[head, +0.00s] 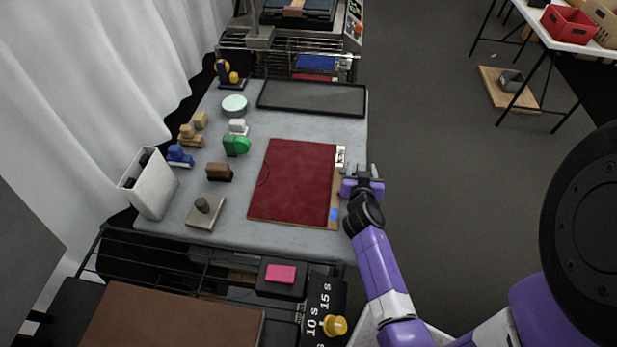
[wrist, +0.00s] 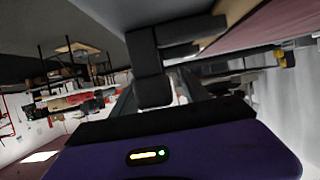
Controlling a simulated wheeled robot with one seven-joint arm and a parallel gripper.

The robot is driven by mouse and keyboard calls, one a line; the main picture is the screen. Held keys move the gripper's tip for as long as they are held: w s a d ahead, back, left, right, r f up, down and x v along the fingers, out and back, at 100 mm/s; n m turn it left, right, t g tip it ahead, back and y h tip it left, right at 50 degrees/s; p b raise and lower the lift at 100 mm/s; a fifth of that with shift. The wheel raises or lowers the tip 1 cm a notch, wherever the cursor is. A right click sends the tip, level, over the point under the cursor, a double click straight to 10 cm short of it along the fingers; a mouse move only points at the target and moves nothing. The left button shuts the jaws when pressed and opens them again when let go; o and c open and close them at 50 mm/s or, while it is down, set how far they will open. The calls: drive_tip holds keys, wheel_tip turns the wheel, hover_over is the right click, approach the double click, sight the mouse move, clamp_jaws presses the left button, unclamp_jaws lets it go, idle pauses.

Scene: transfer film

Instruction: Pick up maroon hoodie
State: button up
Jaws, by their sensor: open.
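The maroon hoodie (head: 293,182) lies flat as a dark red rectangle on the grey table, with a tan board edge showing along its right side. In the wrist view a maroon strip (wrist: 268,27) shows at the upper right. My gripper (head: 361,172) is at the table's right edge, just right of the hoodie and apart from it in the head view. It is open, with nothing seen between its fingers. In the wrist view the dark fingers partly block the view.
A black tray (head: 312,97) lies behind the hoodie. A green object (head: 236,146), a brown block (head: 219,172) and a grey plate with a knob (head: 205,211) stand to its left. A white bin (head: 150,184) is at the far left. Open floor lies right of the table.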

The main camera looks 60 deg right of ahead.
clamp_jaws()
drive_tip(key=shift+r, duration=0.15)
